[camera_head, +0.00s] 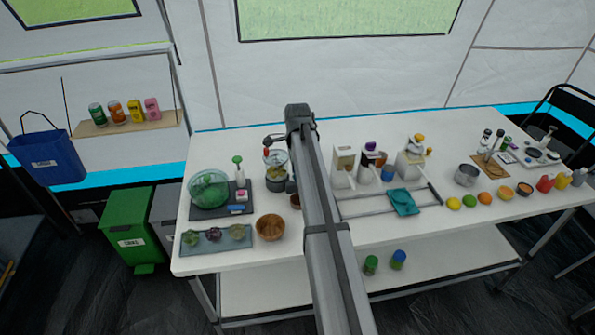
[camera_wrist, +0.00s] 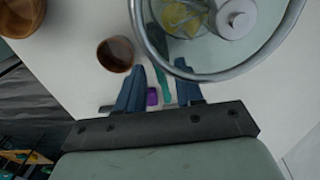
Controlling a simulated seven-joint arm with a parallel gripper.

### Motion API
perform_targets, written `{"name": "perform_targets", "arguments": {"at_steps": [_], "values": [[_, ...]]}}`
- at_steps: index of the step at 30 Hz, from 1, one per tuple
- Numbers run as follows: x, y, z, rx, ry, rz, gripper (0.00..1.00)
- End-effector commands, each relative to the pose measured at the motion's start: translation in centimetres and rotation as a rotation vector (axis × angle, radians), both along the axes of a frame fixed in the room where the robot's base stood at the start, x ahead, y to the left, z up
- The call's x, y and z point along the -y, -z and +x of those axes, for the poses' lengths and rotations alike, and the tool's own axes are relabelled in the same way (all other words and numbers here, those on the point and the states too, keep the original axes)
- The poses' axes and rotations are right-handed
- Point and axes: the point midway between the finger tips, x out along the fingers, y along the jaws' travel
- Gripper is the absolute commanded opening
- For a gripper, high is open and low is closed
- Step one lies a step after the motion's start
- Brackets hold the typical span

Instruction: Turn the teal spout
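In the wrist view, a narrow teal piece (camera_wrist: 165,88), which looks like the teal spout, extends from below the rim of a round glass vessel (camera_wrist: 272,52) down between my fingers. My gripper (camera_wrist: 160,78) is open, with one dark blue finger on each side of the teal piece. I see a gap on both sides, so the fingers do not appear closed on it. The vessel holds yellow slices and has a white knob (camera_wrist: 237,18) on top. In the head view, what seems to be the same vessel (camera_head: 277,174) stands left of my arm; the teal spout cannot be made out there.
A small purple thing (camera_wrist: 152,97) shows between the fingers. A brown cup or bowl (camera_wrist: 115,53) is left of them. In the head view, a wooden bowl (camera_head: 270,228) stands at the front left, and a rack with a teal cloth (camera_head: 403,203) lies right of my arm.

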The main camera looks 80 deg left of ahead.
Motion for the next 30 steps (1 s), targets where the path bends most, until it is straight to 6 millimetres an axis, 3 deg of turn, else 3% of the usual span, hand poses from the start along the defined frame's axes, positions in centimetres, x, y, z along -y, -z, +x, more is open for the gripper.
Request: {"name": "perform_targets", "arguments": {"at_steps": [6, 18, 30], "values": [[-0.01, 0.00, 0.00, 0.000, 0.000, 0.000, 0.36], [0.00, -0.02, 0.00, 0.000, 0.000, 0.000, 0.00], [0.01, -0.02, 0.00, 0.000, 0.000, 0.000, 0.00]]}}
